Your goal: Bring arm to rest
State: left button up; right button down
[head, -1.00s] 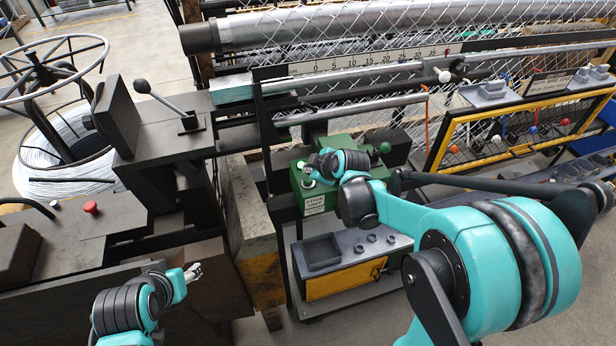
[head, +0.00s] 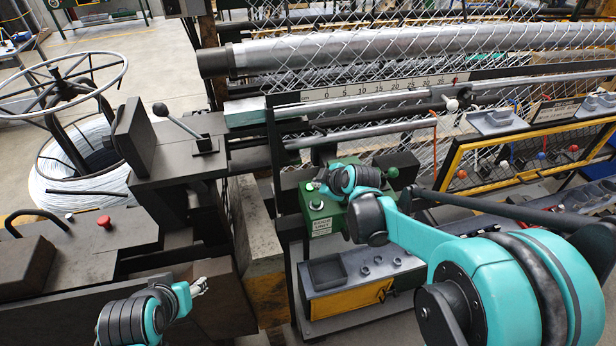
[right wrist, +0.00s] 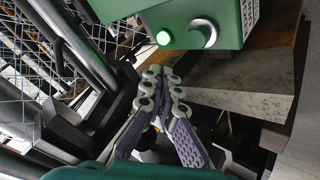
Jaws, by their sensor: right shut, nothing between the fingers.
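My right arm reaches in from the right in the head view. Its gripper (head: 322,184) is over the green control box (head: 320,222). In the right wrist view the right gripper's fingers (right wrist: 162,76) are together with nothing between them. They are just below the box (right wrist: 222,14) in that picture, apart from its lit green button (right wrist: 164,38) and a pale round knob (right wrist: 203,34). My left gripper (head: 199,287) is low at the left in the head view, beside the dark machine body. It holds nothing I can see, and its finger opening is too small to judge.
A dark machine bench with a lever (head: 178,121) and red button (head: 104,221) stands left. Rollers and chainlink mesh (head: 400,48) span the back. A yellow-framed rack (head: 520,157) is at right. A grey-topped cabinet (head: 362,272) stands below the green box.

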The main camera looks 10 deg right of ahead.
jog(key=shift+f, duration=0.1)
jog(key=s+f+m+g+h+b, duration=0.1)
jog(key=s+f+m+b, duration=0.5)
jog(key=s+f+b, duration=0.4)
jog(key=s+f+m+g+h+b, duration=0.1)
jog(key=s+f+m+b, duration=0.4)
jog(key=s+f+b, duration=0.4)
jog(key=s+b, duration=0.3)
jog(key=s, duration=0.3)
jog(key=shift+f+m, duration=0.35)
jog(key=shift+m, duration=0.05)
